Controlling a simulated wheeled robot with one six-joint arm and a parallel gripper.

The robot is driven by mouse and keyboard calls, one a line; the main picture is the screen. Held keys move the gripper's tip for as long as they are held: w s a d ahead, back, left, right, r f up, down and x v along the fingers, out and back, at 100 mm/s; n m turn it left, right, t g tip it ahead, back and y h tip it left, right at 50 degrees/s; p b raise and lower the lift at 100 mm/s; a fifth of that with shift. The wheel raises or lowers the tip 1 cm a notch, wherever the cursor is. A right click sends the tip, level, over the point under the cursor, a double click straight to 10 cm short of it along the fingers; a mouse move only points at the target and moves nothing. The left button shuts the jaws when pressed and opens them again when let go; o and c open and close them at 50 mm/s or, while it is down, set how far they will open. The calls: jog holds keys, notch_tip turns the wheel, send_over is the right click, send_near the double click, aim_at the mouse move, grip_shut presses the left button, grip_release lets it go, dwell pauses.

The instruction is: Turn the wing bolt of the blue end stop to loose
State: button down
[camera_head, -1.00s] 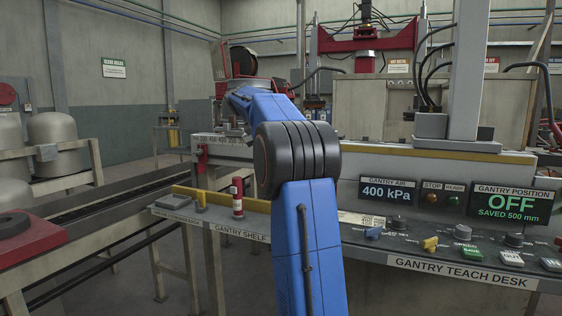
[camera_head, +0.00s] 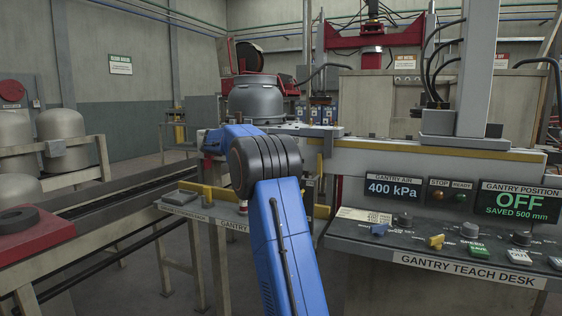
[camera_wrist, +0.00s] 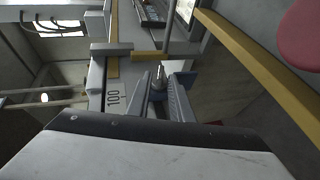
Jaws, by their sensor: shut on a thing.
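My gripper (camera_wrist: 165,97) shows in the wrist view, its grey jaws shut on a small grey part with a bright metal tip. This part looks like the wing bolt (camera_wrist: 160,76), though its wings are hidden between the jaws. It is beside a pale rail (camera_wrist: 113,98) marked 100.
The gantry teach desk (camera_head: 465,265) stands at the right, with a gantry position display (camera_head: 520,201) reading OFF. The gantry shelf (camera_head: 185,212) lies left of my arm. A grey domed vessel (camera_head: 257,99) stands behind it. A conveyor (camera_head: 120,190) runs along the left.

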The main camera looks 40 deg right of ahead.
jog(key=shift+w+f+g+h, duration=0.1)
jog(key=shift+f+g+h, duration=0.2)
jog(key=shift+g, duration=0.2)
jog(key=shift+a+n, duration=0.1)
jog(key=shift+n, duration=0.2)
jog(key=c, duration=1.9)
grip_release()
jog(key=shift+f, duration=0.1)
jog(key=shift+o, duration=0.2)
